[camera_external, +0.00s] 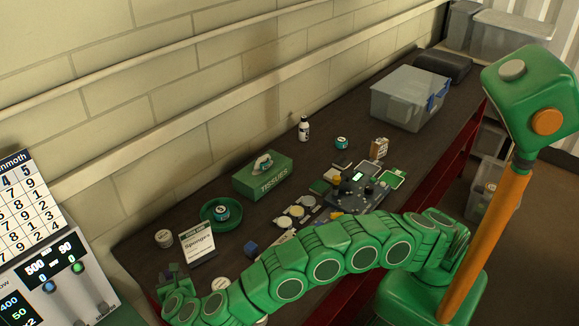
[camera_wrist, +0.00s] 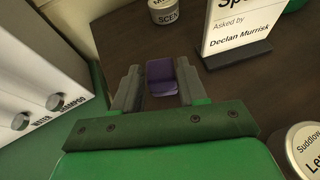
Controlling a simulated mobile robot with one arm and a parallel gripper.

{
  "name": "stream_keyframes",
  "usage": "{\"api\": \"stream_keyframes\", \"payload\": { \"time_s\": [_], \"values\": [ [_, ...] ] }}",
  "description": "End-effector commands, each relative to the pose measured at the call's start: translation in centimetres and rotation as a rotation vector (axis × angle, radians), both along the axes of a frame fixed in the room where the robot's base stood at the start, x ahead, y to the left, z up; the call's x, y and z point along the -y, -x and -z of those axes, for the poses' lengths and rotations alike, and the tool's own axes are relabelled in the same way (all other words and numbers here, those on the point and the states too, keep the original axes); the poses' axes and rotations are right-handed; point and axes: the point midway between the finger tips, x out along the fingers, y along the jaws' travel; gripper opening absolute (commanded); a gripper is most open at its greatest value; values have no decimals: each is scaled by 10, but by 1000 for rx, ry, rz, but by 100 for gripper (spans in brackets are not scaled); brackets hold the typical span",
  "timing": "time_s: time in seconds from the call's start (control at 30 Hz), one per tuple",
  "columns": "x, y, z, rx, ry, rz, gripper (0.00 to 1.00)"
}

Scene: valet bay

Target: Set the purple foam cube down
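The purple foam cube (camera_wrist: 160,77) sits between the two fingers of my gripper (camera_wrist: 160,88) in the wrist view, with a finger against each side. My gripper is shut on it. In the outside view my gripper (camera_external: 174,277) is at the near left end of the dark bench (camera_external: 140,246). The cube is too small and covered there to make out clearly. Dark bench top shows beyond the cube in the wrist view. I cannot tell whether the cube touches the bench.
A sponges sign (camera_external: 197,243) stands close by, with a round tin (camera_external: 164,238) behind it. A round lidded container (camera_wrist: 305,150) is at the right in the wrist view. A white control panel (camera_wrist: 45,75) is at the left. A blue cube (camera_external: 251,248) and tissue box (camera_external: 263,178) lie farther along.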

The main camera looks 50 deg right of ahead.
Motion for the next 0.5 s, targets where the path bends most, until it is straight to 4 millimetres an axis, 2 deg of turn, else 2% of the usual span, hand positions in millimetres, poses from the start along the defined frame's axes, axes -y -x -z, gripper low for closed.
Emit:
{"api": "stream_keyframes", "payload": {
  "time_s": [0.03, 0.1, 0.5],
  "values": [
    [0, 0, 0, 0, 0, 0, 50],
    [0, 0, 0, 0, 0, 0, 60],
    [-2, 3, -5, 0, -2, -1, 60]
  ]
}}
